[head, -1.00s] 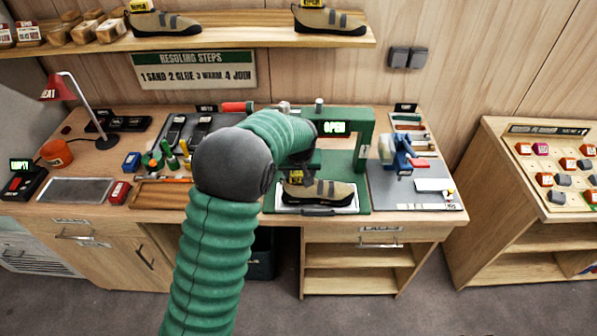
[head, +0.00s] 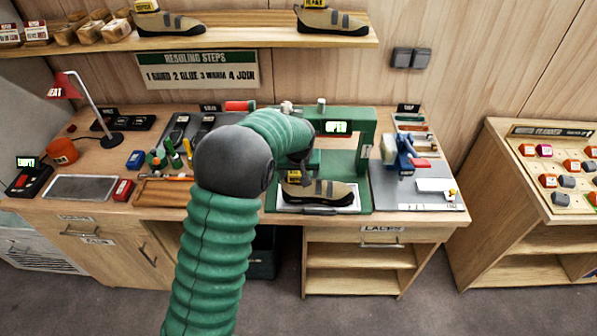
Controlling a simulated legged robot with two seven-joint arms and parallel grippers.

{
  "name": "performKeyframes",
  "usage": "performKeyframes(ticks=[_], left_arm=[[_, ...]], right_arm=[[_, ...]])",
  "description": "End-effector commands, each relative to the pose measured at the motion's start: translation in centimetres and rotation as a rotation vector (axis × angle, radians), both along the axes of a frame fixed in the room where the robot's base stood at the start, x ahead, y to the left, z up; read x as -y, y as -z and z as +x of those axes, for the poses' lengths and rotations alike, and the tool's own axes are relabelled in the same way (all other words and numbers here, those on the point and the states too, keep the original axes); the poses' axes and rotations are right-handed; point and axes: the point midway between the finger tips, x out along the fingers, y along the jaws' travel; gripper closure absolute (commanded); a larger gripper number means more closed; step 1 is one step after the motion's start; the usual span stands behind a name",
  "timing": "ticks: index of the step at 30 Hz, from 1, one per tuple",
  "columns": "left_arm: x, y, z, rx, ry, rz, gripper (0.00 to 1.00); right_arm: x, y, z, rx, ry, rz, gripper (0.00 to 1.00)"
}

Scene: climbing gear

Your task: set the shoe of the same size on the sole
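A tan shoe with a dark toe and a yellow tag (head: 328,190) is at the green press (head: 366,150), over a white plate (head: 348,208). I cannot make out a separate sole under it. The press display reads OPEN. My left arm covers part of the press, and my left gripper (head: 297,172) is at the heel end of the shoe, by its tag. Its fingers are small and mostly hidden, so I cannot tell whether they hold the shoe. Two similar tagged shoes, a left one (head: 170,23) and a right one (head: 333,20), stand on the upper shelf. My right gripper is out of view.
The workbench (head: 108,165) holds a red lamp (head: 62,86), an orange pot (head: 62,151), a grey plate (head: 80,188) and several tools. A blue clamp-like tool (head: 400,153) stands right of the press. A separate stand with coloured blocks (head: 560,170) is at the far right.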

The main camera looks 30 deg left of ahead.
Motion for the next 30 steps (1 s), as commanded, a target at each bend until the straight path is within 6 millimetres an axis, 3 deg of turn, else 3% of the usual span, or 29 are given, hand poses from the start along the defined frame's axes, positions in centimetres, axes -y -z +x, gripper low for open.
performKeyframes(ticks=[10,14,24,30], left_arm=[[0.0,0.0,-0.1,-0.001,-0.001,-0.001,0.18],[0.2,-1.2,-0.3,0.004,-0.001,0.001,0.18],[2.3,-9.9,-3.3,0.008,0.001,0.0,0.18],[3.2,-14.1,-4.8,0.004,0.0,0.0,0.18]], right_arm=[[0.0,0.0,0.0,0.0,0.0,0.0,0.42],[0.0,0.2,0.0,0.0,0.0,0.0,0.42],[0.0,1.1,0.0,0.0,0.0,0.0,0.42],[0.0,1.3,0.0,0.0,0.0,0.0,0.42]])
